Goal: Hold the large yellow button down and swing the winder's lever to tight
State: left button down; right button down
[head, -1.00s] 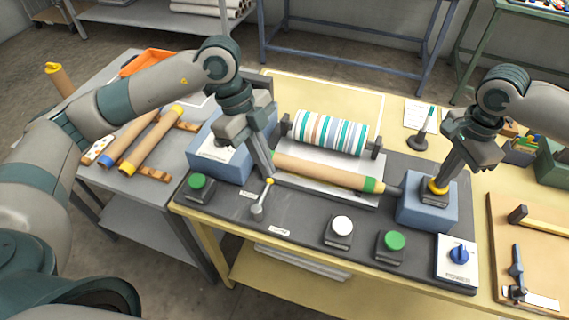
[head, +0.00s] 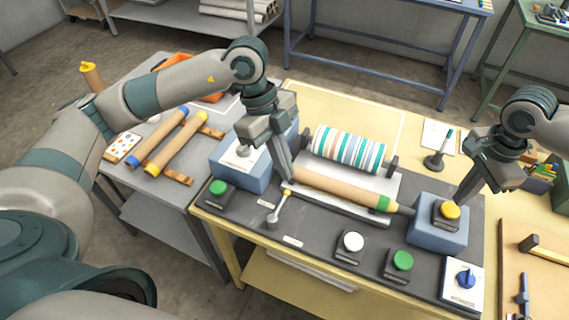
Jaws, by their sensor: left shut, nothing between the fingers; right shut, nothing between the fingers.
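The large yellow button (head: 447,211) sits on a dark square base on a blue block (head: 437,233) at the bench's right. My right gripper (head: 460,200) is shut and empty, its tip at the button's back right edge; I cannot tell whether it touches. The button's top is mostly uncovered. The winder's lever (head: 279,208) is a thin grey arm with a yellow tip, leaning up and slightly right from its pivot. My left gripper (head: 290,180) is shut and empty, its tip just behind the lever's yellow end; contact is unclear. The labels beside the lever are too small to read.
The striped roll (head: 347,148) and a brown tube (head: 342,188) lie behind the lever. Green buttons (head: 217,188) (head: 402,260), a white button (head: 353,241) and a blue knob (head: 465,279) stand along the front. A second blue block (head: 229,172) is at the left.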

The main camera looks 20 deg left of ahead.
notch_tip(320, 180, up, 4)
jog(key=p, duration=0.4)
jog(key=shift+r+p, duration=0.1)
jog(key=shift+p, duration=0.25)
dwell(0.6)
